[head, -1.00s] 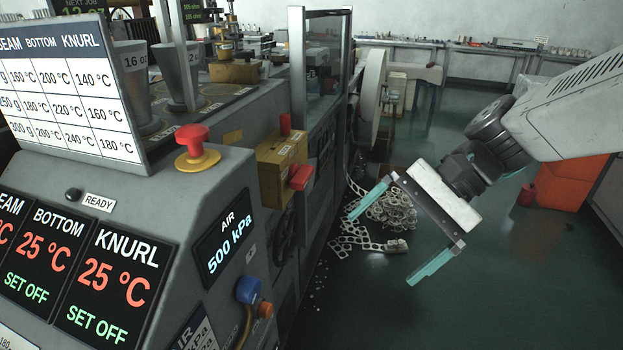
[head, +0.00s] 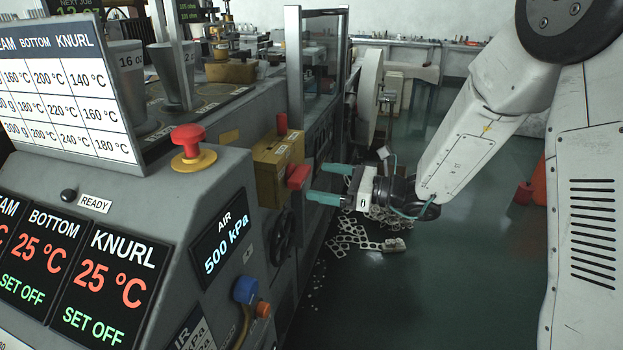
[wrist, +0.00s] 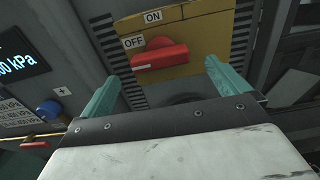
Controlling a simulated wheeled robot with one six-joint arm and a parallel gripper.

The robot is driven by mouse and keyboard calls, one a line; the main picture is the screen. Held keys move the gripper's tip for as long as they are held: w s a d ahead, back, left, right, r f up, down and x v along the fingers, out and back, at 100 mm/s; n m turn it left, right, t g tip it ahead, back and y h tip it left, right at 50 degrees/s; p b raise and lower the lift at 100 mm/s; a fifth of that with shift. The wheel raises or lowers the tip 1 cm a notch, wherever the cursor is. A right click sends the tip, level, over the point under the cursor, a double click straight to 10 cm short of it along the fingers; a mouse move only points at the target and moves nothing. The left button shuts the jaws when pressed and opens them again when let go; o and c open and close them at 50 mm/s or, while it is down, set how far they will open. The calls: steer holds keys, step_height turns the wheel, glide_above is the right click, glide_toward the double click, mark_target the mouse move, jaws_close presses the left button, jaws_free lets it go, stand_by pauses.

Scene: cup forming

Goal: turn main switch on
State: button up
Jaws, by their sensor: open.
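The main switch is a red handle (head: 298,177) on a yellow box (head: 268,176) on the machine's side. In the wrist view the red handle (wrist: 160,57) lies across the yellow plate (wrist: 200,45), its left end beside the OFF label (wrist: 133,42). The ON label (wrist: 153,16) is above it. My gripper (head: 315,182) is open and empty, its teal fingers pointing at the machine. In the wrist view my gripper (wrist: 155,85) has a finger at each side below the handle, apart from it as far as I can tell.
A red emergency button (head: 188,140) stands on the console. A blue knob (head: 246,289) is on the machine's front, low down. A black handwheel (head: 283,238) sits below the yellow box. Metal scrap strips (head: 365,240) lie on the floor; the floor at right is open.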

mark_target(306, 178)
steer(key=shift+x, duration=1.9)
steer(key=c, duration=1)
